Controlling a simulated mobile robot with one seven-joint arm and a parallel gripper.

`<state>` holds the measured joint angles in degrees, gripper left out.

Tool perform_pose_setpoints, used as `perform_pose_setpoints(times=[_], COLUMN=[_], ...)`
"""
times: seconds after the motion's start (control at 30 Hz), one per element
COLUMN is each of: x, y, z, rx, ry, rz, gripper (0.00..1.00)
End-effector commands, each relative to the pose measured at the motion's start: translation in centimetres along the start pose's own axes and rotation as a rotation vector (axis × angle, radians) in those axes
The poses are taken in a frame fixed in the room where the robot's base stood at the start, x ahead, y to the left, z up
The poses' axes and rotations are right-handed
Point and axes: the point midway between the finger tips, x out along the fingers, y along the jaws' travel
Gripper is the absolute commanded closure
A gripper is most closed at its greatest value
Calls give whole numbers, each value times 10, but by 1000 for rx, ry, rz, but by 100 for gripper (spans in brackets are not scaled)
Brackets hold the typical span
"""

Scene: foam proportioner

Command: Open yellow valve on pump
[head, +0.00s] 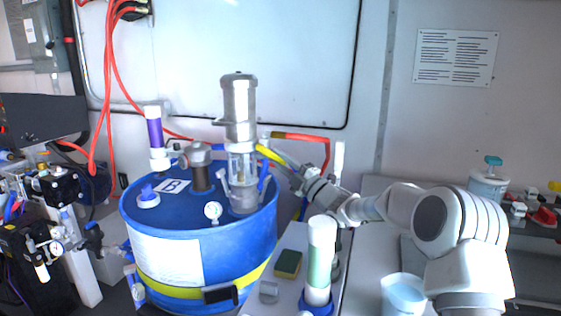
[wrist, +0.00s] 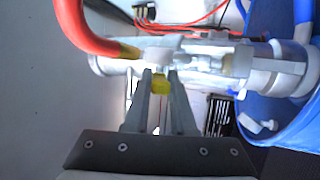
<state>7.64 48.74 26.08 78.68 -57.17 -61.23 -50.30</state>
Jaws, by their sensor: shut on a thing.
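The pump (head: 240,130) is a grey metal cylinder with a clear lower section, standing upright on a blue drum (head: 165,235). The yellow valve handle (head: 268,153) sticks out from the pump's right side, just below a red hose. In the wrist view, the yellow handle (wrist: 161,86) shows between the fingertips, below the white-grey pipe fitting. My gripper (head: 288,164) reaches in from the right; in the wrist view, my gripper (wrist: 160,78) has its two fingers closed on the yellow handle. The fingers hide part of the handle.
A red hose (wrist: 85,30) bends close above the fingers and joins the fitting. The drum (wrist: 275,110) is to the right in the wrist view. A white-green cylinder (head: 319,260) and a sponge (head: 288,263) are on the surface beside the drum, below my arm.

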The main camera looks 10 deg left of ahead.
Motion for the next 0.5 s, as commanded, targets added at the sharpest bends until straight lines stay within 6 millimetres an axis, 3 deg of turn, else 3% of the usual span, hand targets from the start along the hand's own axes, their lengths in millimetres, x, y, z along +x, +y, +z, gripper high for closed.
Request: perform_pose_setpoints(times=[0.07,0.1,0.23,0.5], x=[0,0,0,0], y=[1,1,0,0], z=[0,0,0,0], rx=[0,0,0,0], ry=[0,0,0,0], rz=[1,1,0,-1], gripper=[100,71,48,46])
